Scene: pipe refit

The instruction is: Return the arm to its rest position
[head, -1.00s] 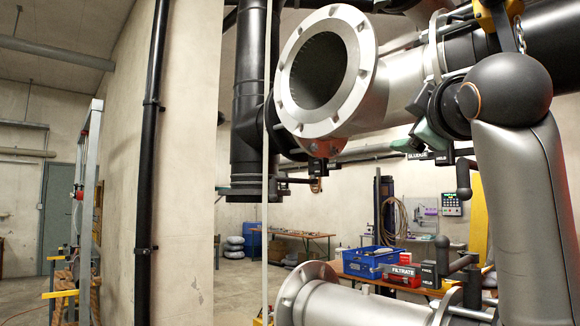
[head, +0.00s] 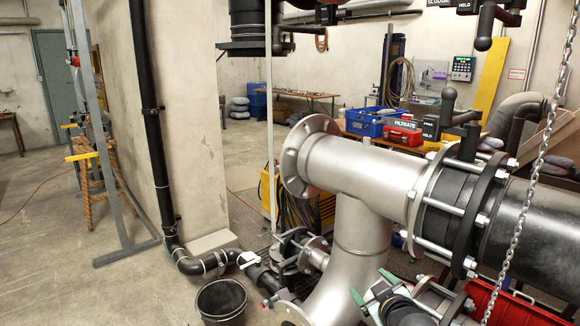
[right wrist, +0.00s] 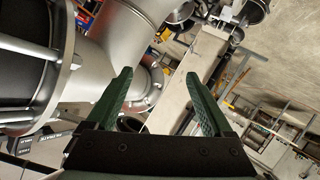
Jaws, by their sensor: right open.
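My right gripper (head: 372,286) shows at the bottom of the head view, in front of the lower silver pipe (head: 360,225). Its two green fingers are spread apart. In the right wrist view the open gripper (right wrist: 160,75) has nothing between its fingertips. Behind the fingers are silver pipework (right wrist: 108,60) and the floor. Most of my right arm is outside the head view. My left gripper is in neither current view.
A chain (head: 528,170) hangs at the right. A black bucket (head: 222,301) stands on the floor. A red crate (head: 520,305) is at the lower right. Open floor (head: 60,260) lies left.

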